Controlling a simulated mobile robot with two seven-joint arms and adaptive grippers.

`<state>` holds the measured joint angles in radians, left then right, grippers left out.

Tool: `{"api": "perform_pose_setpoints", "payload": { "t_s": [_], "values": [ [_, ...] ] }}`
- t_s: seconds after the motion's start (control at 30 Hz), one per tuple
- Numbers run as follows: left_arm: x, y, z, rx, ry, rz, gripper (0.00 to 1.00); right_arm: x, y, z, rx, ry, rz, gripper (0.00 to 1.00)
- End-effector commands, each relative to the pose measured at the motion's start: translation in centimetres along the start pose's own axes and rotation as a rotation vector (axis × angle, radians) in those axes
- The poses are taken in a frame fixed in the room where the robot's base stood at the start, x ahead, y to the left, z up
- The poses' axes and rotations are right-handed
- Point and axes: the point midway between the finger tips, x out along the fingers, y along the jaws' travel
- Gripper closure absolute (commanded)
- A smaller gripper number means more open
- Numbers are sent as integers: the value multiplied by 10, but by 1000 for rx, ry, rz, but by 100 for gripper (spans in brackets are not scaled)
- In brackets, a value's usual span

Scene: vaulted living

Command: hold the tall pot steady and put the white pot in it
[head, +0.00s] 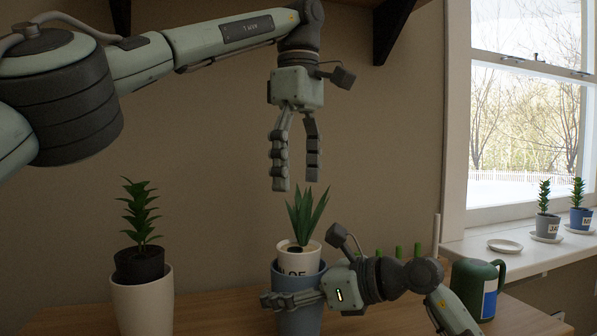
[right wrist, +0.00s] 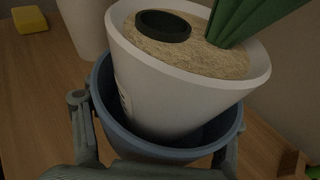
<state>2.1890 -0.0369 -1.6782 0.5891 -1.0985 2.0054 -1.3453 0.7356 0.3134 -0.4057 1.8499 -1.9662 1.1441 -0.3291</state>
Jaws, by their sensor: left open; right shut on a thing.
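The white pot (head: 299,260), with dark lettering and a spiky green plant (head: 306,215), sits inside the mouth of the blue tall pot (head: 297,320). Its upper part stands above the blue rim. In the right wrist view, the white pot (right wrist: 180,95) looks slightly tilted inside the blue pot (right wrist: 165,150), with a gap at the near side. My right gripper (head: 275,300) is shut on the blue pot from the right, near its rim. My left gripper (head: 296,183) is open and empty, pointing down just above the plant's leaves.
A cream pot (head: 142,302) holding a black pot (head: 139,264) with a plant stands at the left. A green watering can (head: 478,285) is at the right. A yellow block (right wrist: 29,19) lies on the wooden table. Small plants and a saucer (head: 505,246) are on the windowsill.

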Motion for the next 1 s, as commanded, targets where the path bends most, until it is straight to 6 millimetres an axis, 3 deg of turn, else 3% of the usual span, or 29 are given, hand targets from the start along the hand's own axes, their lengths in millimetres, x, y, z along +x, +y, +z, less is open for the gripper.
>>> {"api": "perform_pose_setpoints", "payload": {
  "t_s": [0.33,0.37,0.57,1.0],
  "values": [
    [-4,0,0,2,0,1,20,0,0,1,-1,-2,0,64],
    [-4,0,0,2,0,1,20,0,0,1,-1,-2,0,28],
    [-4,0,0,1,0,1,20,0,0,1,-1,-2,0,4],
    [-4,0,0,1,0,1,20,-7,-1,0,-1,0,-2,2]
  ]
}}
